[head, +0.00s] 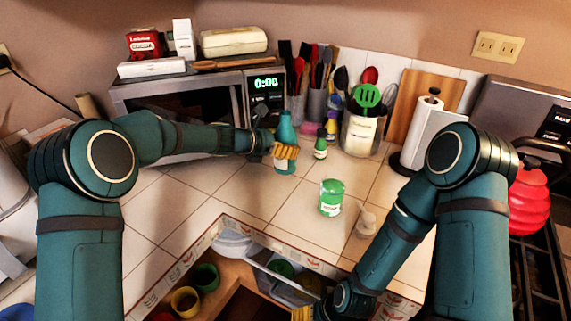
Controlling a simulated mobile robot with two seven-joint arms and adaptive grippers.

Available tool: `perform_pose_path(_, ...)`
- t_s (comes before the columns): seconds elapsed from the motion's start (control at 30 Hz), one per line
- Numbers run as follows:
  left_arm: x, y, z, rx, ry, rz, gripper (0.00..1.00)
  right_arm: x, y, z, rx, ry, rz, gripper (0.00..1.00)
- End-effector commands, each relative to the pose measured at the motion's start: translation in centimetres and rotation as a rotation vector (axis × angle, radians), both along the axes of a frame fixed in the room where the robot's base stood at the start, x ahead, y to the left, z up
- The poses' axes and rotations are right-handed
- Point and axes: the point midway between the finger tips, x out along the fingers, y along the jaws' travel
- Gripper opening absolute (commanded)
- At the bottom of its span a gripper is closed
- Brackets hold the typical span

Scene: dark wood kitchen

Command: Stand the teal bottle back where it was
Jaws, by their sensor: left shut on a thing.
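The teal bottle (286,128) is upright at the back of the tiled counter, in front of the utensil holders and right of the microwave. My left gripper (286,152) is shut on the bottle around its middle, and its yellowish fingers cover part of the bottle. I cannot tell whether the bottle's base touches the tiles. My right gripper (303,313) is low at the bottom edge of the view, by the open drawer. Only a little of its yellow fingers shows, so its state is unclear.
A small green-capped bottle (320,147) stands close right of the teal bottle. A green can (331,197) and a small clear shaker (366,222) stand nearer. An open drawer (255,245) with cups is below. Paper towels (428,135) stand right. Tiles left of the can are clear.

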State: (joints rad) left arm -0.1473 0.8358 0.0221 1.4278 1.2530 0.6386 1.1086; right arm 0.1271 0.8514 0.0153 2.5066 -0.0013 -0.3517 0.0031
Motion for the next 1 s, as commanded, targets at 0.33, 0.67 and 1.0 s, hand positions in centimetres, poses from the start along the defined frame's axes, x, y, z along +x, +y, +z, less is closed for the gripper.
perform_pose_path(0.33, 0.0, -0.1, -4.3, -0.003, -0.001, -0.001, 0.24, 0.3, 0.0, -1.5, -0.001, -0.007, -0.002, 0.76)
perform_pose_path(0.67, 0.0, -0.1, -4.8, -0.002, -0.004, -0.001, 0.24, 0.3, 0.0, -1.5, -0.001, -0.009, -0.002, 0.76)
perform_pose_path(1.0, 0.0, 0.0, -5.4, 0.000, -0.001, 0.000, 1.00, 0.4, 0.0, -1.7, -0.001, -0.009, -0.002, 0.76)
